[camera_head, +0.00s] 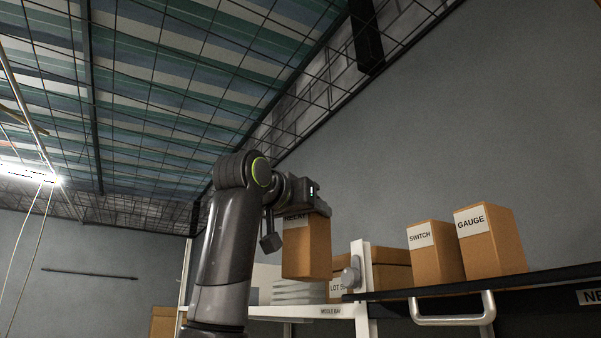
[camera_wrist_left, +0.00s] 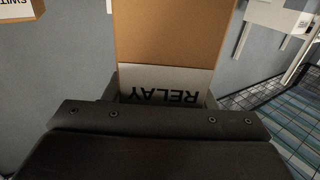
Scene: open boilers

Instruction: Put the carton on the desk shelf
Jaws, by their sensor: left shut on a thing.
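My left gripper (camera_head: 308,207) is shut on the top of a brown carton with a white RELAY label (camera_head: 307,248). The carton hangs roughly upright in front of a white shelf rack. In the left wrist view the carton (camera_wrist_left: 172,38) appears upside down, with its label at the dark gripper body (camera_wrist_left: 160,140). The fingertips are largely hidden there. A dark shelf (camera_head: 540,283) at the right bears two cartons, SWITCH (camera_head: 434,258) and GAUGE (camera_head: 490,245). The held carton is left of these. My right gripper is out of view.
The white rack (camera_head: 362,262), with a MIDDLE BAY tag, holds more boxes (camera_head: 388,270) and a grey stack (camera_head: 298,292). Its post stands just right of the held carton. A metal handle (camera_head: 455,319) sticks out below the dark shelf's edge. The shelf's left end looks bare.

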